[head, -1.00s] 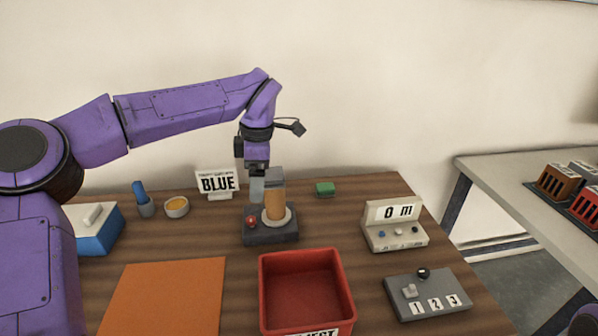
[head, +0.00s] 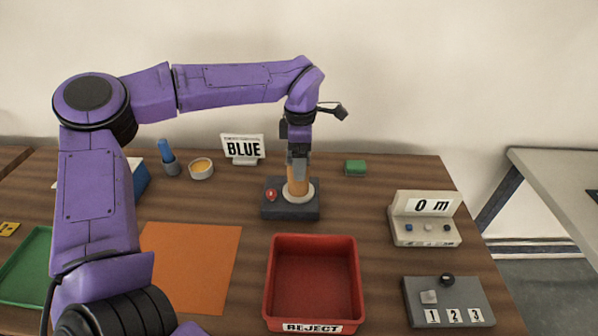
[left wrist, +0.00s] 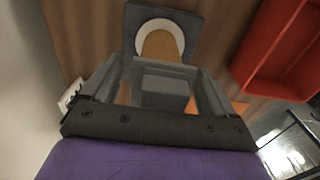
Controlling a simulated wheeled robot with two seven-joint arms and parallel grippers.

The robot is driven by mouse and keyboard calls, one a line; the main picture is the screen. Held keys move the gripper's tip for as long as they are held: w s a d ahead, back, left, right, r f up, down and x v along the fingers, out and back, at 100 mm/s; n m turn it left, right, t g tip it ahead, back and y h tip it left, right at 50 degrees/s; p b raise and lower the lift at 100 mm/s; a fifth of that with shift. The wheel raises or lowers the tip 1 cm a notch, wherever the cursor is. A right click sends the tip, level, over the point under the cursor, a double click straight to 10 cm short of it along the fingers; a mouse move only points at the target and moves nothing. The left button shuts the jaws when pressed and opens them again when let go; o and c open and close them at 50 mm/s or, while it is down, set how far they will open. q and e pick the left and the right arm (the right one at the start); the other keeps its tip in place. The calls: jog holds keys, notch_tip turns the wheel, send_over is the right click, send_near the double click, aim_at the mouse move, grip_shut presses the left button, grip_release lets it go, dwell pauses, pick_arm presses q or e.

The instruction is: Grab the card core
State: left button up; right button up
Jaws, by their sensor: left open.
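The card core (head: 297,187) is a tan-brown upright cylinder. It stands in a white ring on a dark grey stand (head: 272,213) with a red knob. My left gripper (head: 297,171) points down at the core's top, with its grey fingers overlapping the upper part in the head view. In the left wrist view the gripper (left wrist: 160,82) is open, and the core (left wrist: 160,45) with its white ring shows just beyond and between the fingers. Whether the fingers touch the core cannot be told. My right gripper is not in view.
A red reject bin (head: 273,300) stands in front of the stand. An orange sheet (head: 195,260) lies left of it. A BLUE sign (head: 243,148), an amber-filled bowl (head: 201,169) and a green block (head: 355,167) are behind. A display box (head: 425,220) and numbered panel (head: 448,300) stand at right.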

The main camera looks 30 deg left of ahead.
pick_arm(q)
jog(key=shift+s+f, duration=0.1)
jog(key=shift+f, duration=0.25)
jog(key=c, duration=1.4)
